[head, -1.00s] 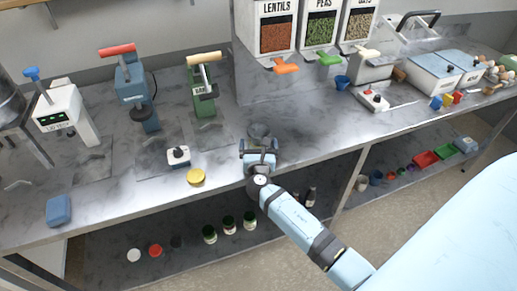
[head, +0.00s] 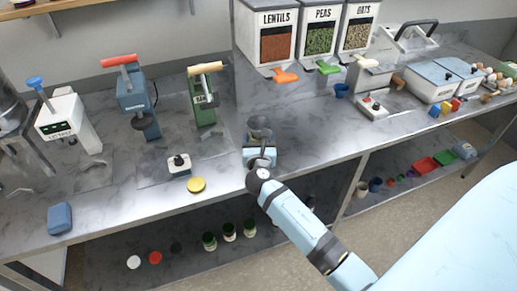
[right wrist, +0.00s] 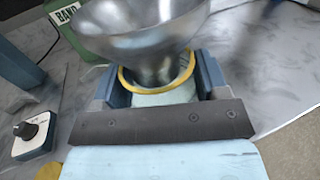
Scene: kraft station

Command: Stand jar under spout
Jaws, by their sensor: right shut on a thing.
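My right gripper (head: 260,148) is shut on a jar, with one blue jaw on each side of it. The jar shows in the right wrist view as a yellow rim and glass (right wrist: 160,97) between the jaws. A shiny metal funnel (right wrist: 140,35) sits in its mouth and hides most of the jar; it shows grey in the head view (head: 260,123). The hoppers' spouts are an orange one (head: 285,76) under LENTILS, a green one (head: 328,67) under PEAS and a pale one (head: 367,61) under OATS. The jar is left of and nearer than the orange spout. My left gripper is not in view.
A green bander (head: 203,100) and a blue press (head: 137,100) stand to the left. A white button box (head: 179,165) and a yellow lid (head: 196,185) lie left of my gripper. Several dark jars (head: 229,232) stand on the lower shelf. Bare counter lies right of the gripper.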

